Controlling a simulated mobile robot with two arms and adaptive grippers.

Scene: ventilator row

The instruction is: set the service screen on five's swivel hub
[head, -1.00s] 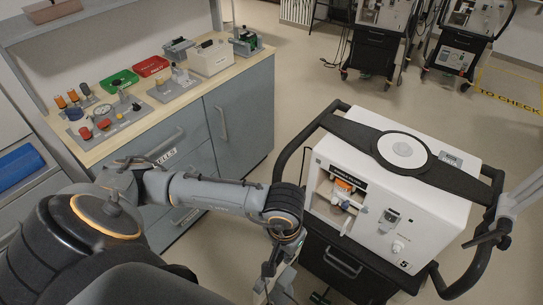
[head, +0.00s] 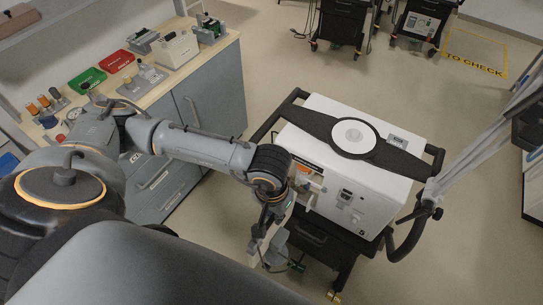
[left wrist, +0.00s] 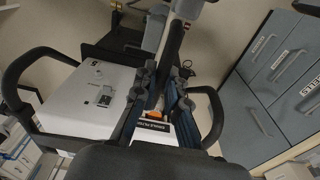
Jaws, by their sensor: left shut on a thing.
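Ventilator five (head: 372,186) is a white box on a black cart, in the middle of the head view. On its top a white round disc (head: 352,136), which looks like the swivel hub, sits on a black plate, with nothing on it. My left gripper (head: 271,222) is low in front of the ventilator's left side, below its top. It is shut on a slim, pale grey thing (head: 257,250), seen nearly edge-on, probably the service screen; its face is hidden. In the left wrist view the fingers (left wrist: 166,105) close around a dark stem (left wrist: 172,45). My right gripper is not in view.
Black handle rails (head: 408,240) surround the ventilator. A grey jointed arm (head: 470,160) rises at its right. The workbench (head: 222,62) with red and green trays stands at the left. Other carts (head: 341,22) stand at the back, with open floor between.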

